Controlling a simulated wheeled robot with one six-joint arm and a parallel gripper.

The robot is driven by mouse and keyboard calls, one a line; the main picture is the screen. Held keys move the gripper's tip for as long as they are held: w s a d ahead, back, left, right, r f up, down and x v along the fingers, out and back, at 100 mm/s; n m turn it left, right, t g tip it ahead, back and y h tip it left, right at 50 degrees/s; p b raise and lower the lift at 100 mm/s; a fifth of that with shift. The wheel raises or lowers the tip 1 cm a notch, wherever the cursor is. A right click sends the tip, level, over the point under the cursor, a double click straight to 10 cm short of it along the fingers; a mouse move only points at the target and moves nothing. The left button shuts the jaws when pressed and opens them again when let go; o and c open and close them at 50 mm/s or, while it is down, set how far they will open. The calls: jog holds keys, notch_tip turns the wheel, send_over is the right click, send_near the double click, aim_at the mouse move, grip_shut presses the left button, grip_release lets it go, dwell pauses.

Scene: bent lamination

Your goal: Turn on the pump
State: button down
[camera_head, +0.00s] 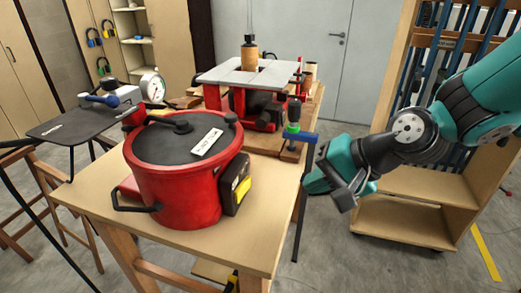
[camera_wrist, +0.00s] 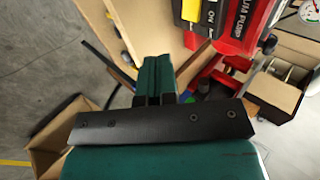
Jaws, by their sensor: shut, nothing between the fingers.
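The pump is a red pot-shaped body (camera_head: 172,190) with a dark lid, standing on the wooden table in the head view. A dark switch box (camera_head: 232,198) with a yellow part sits on its right side. In the wrist view the red pump (camera_wrist: 240,32) shows partial lettering ending in "UM PUMP", and its switch (camera_wrist: 206,14), marked "ON", is at the top edge. My gripper (camera_head: 318,180) is right of the table in the head view, apart from the switch box. In the wrist view its teal fingers (camera_wrist: 155,75) are together and empty.
A blue-handled clamp (camera_head: 297,137) is at the table's right edge, between the pump and my arm. A red-based machine with a pale top (camera_head: 245,75) stands behind. A wooden rack (camera_head: 400,215) is at the right. Floor between table and rack is open.

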aim_at(250, 187)
jog(key=shift+w+d+r+m+t, duration=0.1)
jog(key=shift+w+r+m+t, duration=0.2)
jog(key=shift+w+m, duration=0.35)
jog(key=p+x, duration=0.2)
jog(key=x, duration=0.8)
jog(key=a+p, duration=0.1)
jog(key=w+a, duration=0.1)
jog(key=shift+w+a+r+p, duration=0.1)
jog(key=shift+a+r+p, duration=0.15)
jog(key=shift+p, duration=0.1)
jog(key=shift+w+a+f, duration=0.15)
jog(key=shift+w+a, duration=0.2)
jog(key=shift+a, duration=0.25)
jog(key=shift+w+f, duration=0.1)
